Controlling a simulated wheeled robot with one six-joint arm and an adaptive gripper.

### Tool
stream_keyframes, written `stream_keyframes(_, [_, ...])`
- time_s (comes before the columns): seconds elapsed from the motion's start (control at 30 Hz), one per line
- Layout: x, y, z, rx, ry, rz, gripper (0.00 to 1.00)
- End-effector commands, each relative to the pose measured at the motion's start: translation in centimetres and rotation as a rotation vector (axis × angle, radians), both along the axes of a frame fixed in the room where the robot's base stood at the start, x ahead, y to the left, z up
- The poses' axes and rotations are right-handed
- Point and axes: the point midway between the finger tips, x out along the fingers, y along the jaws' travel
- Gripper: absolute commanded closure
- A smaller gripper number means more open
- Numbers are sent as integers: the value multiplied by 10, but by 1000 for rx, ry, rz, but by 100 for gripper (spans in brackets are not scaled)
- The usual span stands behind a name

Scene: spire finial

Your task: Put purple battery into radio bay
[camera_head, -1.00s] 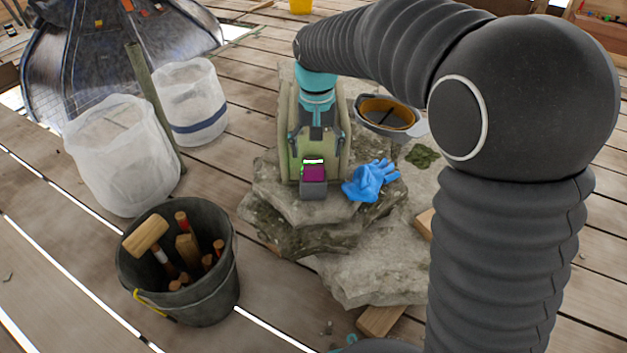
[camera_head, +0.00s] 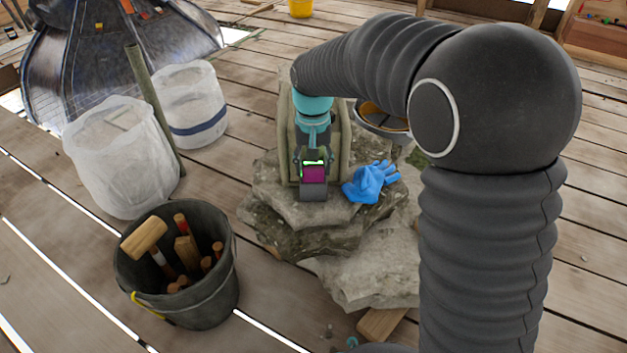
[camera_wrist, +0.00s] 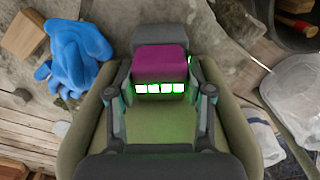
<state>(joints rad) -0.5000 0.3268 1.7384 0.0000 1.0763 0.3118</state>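The purple battery (camera_head: 313,175) has a row of lit white-green squares along one edge. It sits against a dark grey block (camera_head: 313,192) at the front of an olive case (camera_head: 341,140), which looks like the radio and stands on the stone. My gripper (camera_head: 314,160) reaches down from above to the lit edge of the battery. In the wrist view my gripper (camera_wrist: 160,72) has one finger on each side of the battery (camera_wrist: 160,62), very close to its sides. I cannot tell whether the fingers press on it. The bay's opening cannot be made out.
A blue glove (camera_head: 370,183) lies on the stone slab (camera_head: 375,265) right of the case. A round dark pan-like thing (camera_head: 382,118) is behind it. A black bucket of tools (camera_head: 205,300) and white sacks (camera_head: 118,160) stand left on the plank floor.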

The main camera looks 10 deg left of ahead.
Motion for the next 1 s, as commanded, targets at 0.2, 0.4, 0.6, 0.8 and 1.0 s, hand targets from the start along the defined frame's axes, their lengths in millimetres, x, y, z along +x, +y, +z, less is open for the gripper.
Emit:
stream_keyframes(0.2, [0,0,0,0,-1,0,100])
stream_keyframes(0.4, [0,0,2,0,-1,0,100])
stream_keyframes(0.6, [0,0,18,1,-2,0,100])
stream_keyframes(0.8, [-1,-5,47,2,-3,-2,100])
stream_keyframes(1.0, [-12,-42,68,2,-3,-4,100])
